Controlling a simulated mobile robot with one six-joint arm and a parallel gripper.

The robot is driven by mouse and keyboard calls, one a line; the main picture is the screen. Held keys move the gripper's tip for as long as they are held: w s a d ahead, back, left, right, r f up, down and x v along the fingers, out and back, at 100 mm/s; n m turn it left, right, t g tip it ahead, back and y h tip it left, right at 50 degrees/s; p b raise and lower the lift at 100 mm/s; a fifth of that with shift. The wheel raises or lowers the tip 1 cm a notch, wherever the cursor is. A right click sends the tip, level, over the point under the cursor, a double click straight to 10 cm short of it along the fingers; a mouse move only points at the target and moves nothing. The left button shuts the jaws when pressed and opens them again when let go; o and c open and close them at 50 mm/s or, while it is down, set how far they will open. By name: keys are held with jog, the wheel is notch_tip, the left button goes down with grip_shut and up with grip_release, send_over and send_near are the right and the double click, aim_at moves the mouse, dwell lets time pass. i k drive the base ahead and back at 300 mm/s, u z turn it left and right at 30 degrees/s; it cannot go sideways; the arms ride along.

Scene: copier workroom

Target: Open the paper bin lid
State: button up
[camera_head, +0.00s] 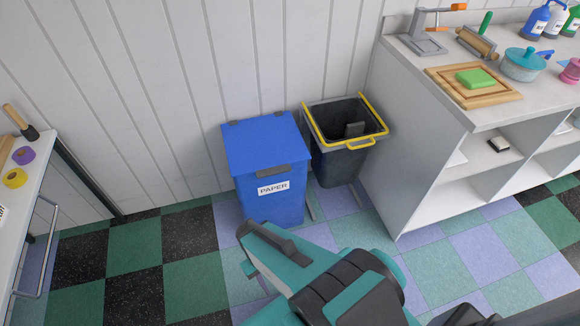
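The blue paper bin (268,190) stands against the white panelled wall, with a white label reading PAPER on its front. Its flat blue lid (262,143) is closed, with dark hinges at the wall side and a dark grey handle (259,170) at the front edge. My gripper (248,247) is at the end of my teal and dark grey arm, in front of the bin and lower in the picture. It overlaps the bin's lower front in this view. Whether it touches the bin, and how far its fingers are apart, I cannot tell.
An open black bin (337,158) with a yellow rim stands right of the paper bin. A white counter unit (430,150) with open shelves is further right, bearing a board and a pot. A table (22,190) is at the left. The checkered floor (135,250) left of the bin is clear.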

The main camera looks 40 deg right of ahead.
aim_at(267, 146)
jog(key=z, duration=0.65)
jog(key=k, duration=0.95)
jog(key=u, duration=0.05)
jog(key=i, duration=0.8)
jog(key=z, duration=0.05)
